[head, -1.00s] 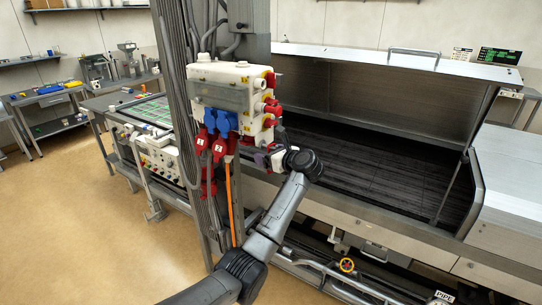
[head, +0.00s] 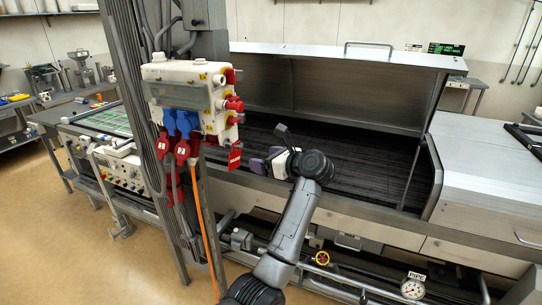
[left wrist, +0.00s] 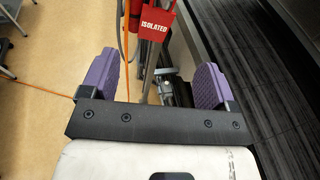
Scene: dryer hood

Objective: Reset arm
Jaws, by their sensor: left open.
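My left arm reaches up from the bottom of the head view. Its left gripper (head: 262,161) has purple finger pads and is just right of the power box, in front of the dryer hood's opening. In the left wrist view the two purple fingers (left wrist: 155,84) stand wide apart with nothing between them. A red tag marked "ISOLATED" (left wrist: 157,20) is beyond the fingertips. In the head view the tag (head: 235,157) hangs below the right side of the white power box (head: 185,92), left of the gripper. My right gripper is not in view.
The open dryer hood (head: 350,85) stands behind the gripper, with a dark slatted bed (head: 365,165) under it. Grey posts with cables (head: 130,110) stand at left. Bare floor (head: 60,240) is at left.

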